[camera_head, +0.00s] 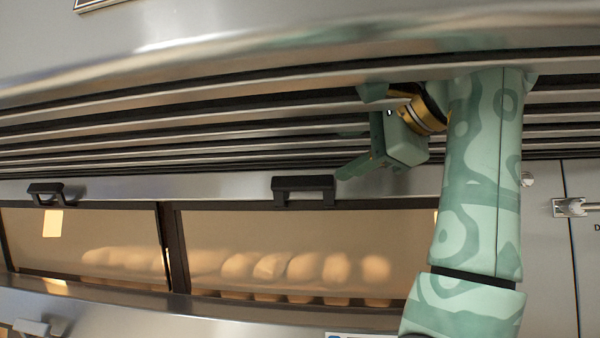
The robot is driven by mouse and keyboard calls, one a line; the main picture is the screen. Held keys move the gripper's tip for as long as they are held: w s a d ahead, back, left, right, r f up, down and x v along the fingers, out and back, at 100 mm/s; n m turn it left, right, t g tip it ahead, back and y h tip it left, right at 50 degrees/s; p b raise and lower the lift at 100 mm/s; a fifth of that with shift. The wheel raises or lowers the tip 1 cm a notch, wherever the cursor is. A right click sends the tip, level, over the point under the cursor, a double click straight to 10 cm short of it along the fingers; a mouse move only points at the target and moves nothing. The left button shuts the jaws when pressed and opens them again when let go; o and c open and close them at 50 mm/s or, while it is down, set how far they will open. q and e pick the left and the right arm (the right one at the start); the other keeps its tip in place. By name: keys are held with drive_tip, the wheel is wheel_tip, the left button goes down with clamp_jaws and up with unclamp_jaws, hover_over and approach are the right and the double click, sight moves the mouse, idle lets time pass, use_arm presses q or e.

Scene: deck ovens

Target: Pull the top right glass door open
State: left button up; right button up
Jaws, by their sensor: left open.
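The top right glass door (300,228) is a dark-framed pane in the middle of the view, and it looks shut. Bread rolls show behind its glass. Its black handle (304,184) sits on the steel strip along the door's top edge. My left gripper (359,131) is open and empty, up and to the right of the handle, with its fingers pointing left. The lower finger ends close to the handle's right end; I cannot tell whether they touch. My left arm hides the door's right end. My right gripper is not in view.
Another glass door (85,235) with a black handle (46,190) is on the left. Dark horizontal slats (180,125) run above the doors, behind the gripper. A steel ledge (190,308) lies below. A steel panel with a latch (570,207) is at the right.

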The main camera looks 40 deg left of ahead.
sight(303, 182)
use_arm(q)
drive_tip(key=p+x, duration=0.1)
drive_tip(key=x, duration=1)
drive_tip(key=shift+w+a+f, duration=0.1)
drive_tip(key=shift+w+a, duration=0.15)
drive_tip(key=shift+a, duration=0.05)
drive_tip(key=shift+f, duration=0.1)
clamp_jaws()
